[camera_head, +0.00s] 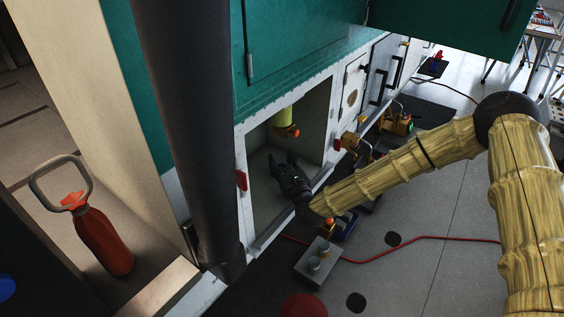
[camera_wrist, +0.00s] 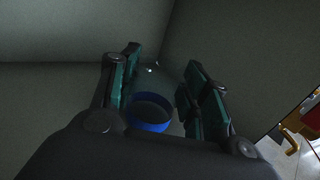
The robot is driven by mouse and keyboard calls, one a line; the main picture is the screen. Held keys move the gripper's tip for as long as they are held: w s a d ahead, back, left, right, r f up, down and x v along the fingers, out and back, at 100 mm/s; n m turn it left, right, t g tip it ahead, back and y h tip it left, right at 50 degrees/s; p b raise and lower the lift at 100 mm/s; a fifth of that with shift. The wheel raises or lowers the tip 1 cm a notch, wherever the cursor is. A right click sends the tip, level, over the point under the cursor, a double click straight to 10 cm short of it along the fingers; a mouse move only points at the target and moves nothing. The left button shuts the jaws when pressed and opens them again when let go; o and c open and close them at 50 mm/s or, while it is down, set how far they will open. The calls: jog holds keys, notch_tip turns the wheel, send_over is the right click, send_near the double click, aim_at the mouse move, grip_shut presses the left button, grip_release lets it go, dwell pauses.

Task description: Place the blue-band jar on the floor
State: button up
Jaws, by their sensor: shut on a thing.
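The blue-band jar shows in the wrist view as a blue ring (camera_wrist: 150,116) around a dark, see-through body between my fingers. My gripper (camera_wrist: 163,72) is shut on it. In the head view my gripper (camera_head: 283,166) is inside the open white-framed compartment of the green cabinet, and I cannot make out the jar there. The grey floor (camera_head: 445,265) lies outside the compartment, to the right and below.
A yellow cylinder with an orange end (camera_head: 286,120) is in the compartment's upper part. A red bottle (camera_head: 102,240) stands at left. Floor at lower right is mostly clear.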

jog(key=o, duration=1.1)
jog(key=shift+s, duration=0.1)
jog(key=b+v, duration=0.2)
jog(key=v, duration=1)
jog(key=shift+r, duration=0.1)
